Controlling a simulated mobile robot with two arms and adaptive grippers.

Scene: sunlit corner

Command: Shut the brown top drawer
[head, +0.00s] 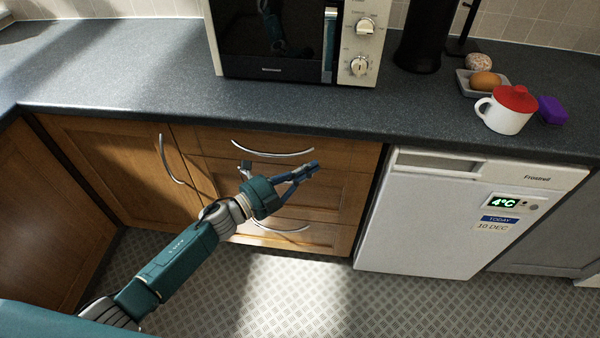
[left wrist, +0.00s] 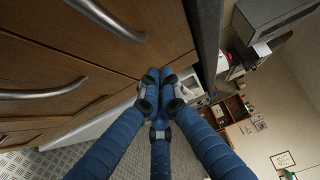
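The brown top drawer (head: 325,153) is the uppermost wooden front under the dark worktop, with a curved metal handle (head: 272,150). Its front looks flush or nearly flush with the fronts below; I cannot tell whether a small gap is left. In the left wrist view the drawer front (left wrist: 150,25) fills the upper left. My left gripper (head: 312,167) is in front of the drawers, near the top drawer's lower edge, right of the handle. Its blue fingertips (left wrist: 160,80) meet with nothing between them. I cannot tell whether they touch the wood. My right gripper is out of view.
Lower drawers sit below, with a handle (head: 280,226) partly behind my arm. A cupboard door (head: 115,165) is at left and a white fridge (head: 430,225) at right. A microwave (head: 290,40) and a red-lidded mug (head: 505,115) stand on the worktop (head: 130,75). The floor (head: 300,290) is clear.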

